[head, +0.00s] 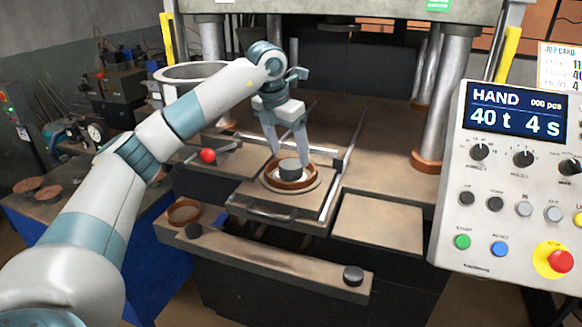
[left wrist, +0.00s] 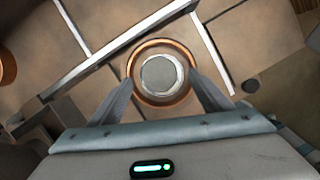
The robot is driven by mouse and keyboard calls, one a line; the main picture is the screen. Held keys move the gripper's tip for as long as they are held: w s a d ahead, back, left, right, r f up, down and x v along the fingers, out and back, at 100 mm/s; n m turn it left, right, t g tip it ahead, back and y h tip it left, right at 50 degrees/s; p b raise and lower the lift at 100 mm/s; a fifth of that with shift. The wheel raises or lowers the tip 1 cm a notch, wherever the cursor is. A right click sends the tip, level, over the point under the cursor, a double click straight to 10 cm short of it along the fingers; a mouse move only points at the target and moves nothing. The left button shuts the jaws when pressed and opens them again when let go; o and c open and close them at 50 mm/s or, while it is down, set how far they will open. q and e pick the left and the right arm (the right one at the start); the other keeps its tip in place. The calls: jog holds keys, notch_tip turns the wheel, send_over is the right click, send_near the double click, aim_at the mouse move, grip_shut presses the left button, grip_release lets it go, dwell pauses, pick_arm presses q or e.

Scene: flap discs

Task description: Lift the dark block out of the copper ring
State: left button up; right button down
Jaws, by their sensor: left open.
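The dark block (head: 289,168) is a short grey-black cylinder standing upright inside the copper ring (head: 290,186) on a round plate in the press. In the left wrist view the block (left wrist: 160,74) shows a grey top with a pale band around it, inside the ring (left wrist: 162,42). My left gripper (head: 293,157) points down over the ring, open. In the left wrist view its fingers (left wrist: 161,82) are at either side of the block, with gaps to it; their exact height is hard to tell. My right gripper is not in view.
Metal guide bars (head: 347,150) flank the plate. A red knob (head: 208,155) is at the left. Another copper ring (head: 184,212) lies on the front ledge, near dark round knobs (head: 353,275). Thick press columns (head: 436,100) and a control panel (head: 510,230) stand at the right.

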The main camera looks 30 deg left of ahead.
aim_at(291, 164)
pick_arm(q)
jog(key=shift+p+x, duration=0.45)
jog(key=shift+x, duration=0.5)
jog(key=shift+w+f, duration=0.1)
jog(key=shift+f, duration=0.65)
jog(key=shift+r, duration=0.1)
jog(key=c, duration=1.3)
jog(key=shift+a, duration=0.1)
jog(key=shift+c, duration=0.3)
